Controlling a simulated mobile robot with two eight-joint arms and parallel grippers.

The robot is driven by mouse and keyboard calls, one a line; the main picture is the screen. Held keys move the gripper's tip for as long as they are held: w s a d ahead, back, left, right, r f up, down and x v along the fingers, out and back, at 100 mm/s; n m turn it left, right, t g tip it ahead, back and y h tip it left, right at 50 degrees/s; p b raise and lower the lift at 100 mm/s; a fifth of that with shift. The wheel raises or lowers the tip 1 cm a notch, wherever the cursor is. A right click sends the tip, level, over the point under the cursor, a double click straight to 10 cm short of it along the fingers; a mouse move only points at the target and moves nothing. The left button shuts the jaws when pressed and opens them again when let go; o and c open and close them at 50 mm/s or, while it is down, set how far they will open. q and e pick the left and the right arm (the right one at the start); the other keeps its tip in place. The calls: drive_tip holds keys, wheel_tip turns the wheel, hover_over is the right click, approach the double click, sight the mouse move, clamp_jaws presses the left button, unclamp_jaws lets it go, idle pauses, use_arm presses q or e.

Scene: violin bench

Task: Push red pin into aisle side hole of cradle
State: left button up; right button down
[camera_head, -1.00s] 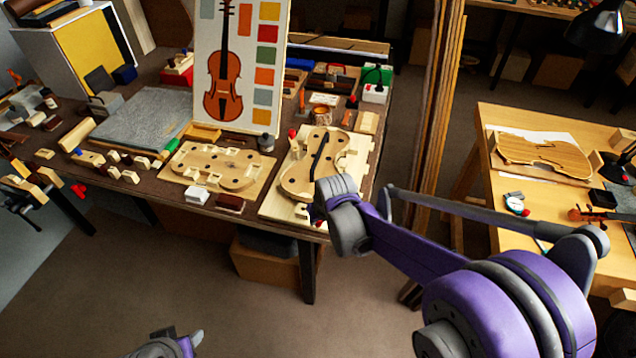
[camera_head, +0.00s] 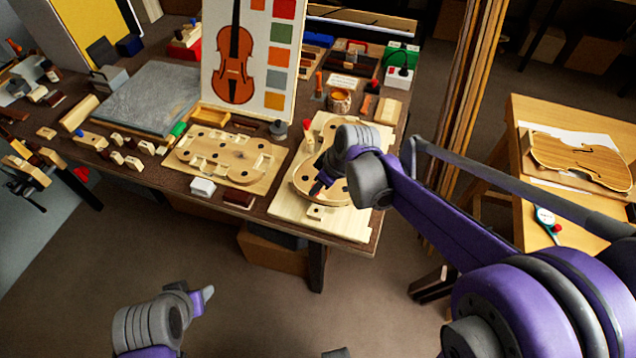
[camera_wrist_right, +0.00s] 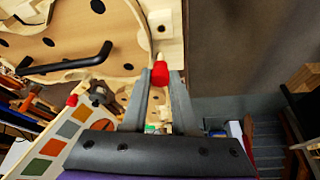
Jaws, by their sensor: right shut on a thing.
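The cradle (camera_head: 347,222) is a pale wooden board with a violin-shaped plate on it, at the right end of the dark bench. My right gripper (camera_head: 318,188) is over its near part, partly hidden by my wrist. In the right wrist view, my right gripper (camera_wrist_right: 159,82) is shut on the red pin (camera_wrist_right: 160,73). The pin's pale tip points at a small wooden block with a dark hole (camera_wrist_right: 161,29) at the cradle's edge. Tip and block look close; contact cannot be told. My left gripper (camera_head: 205,296) is low over the floor, away from the bench; its jaw opening is unclear.
Another red-topped pin (camera_head: 308,127) stands at the cradle's far left. A black handle-like bar (camera_wrist_right: 70,63) crosses the plate in the wrist view. A second wooden form (camera_head: 225,158) lies left of the cradle, with a white block (camera_head: 202,187) before it.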

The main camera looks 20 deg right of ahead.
drive_tip(key=shift+f+b, duration=1.9)
drive_tip(key=shift+f, duration=1)
drive_tip(key=shift+f+b, duration=0.35)
drive_tip(key=shift+f, duration=0.15)
drive_tip(key=shift+w+r, duration=0.1)
drive_tip(key=shift+r, duration=0.15)
drive_tip(key=shift+f, duration=0.3)
idle(1.4)
drive_tip(key=shift+r, duration=0.3)
drive_tip(key=shift+f, duration=0.5)
idle(1.4)
drive_tip(key=shift+r, duration=0.2)
drive_tip(key=shift+r, duration=0.3)
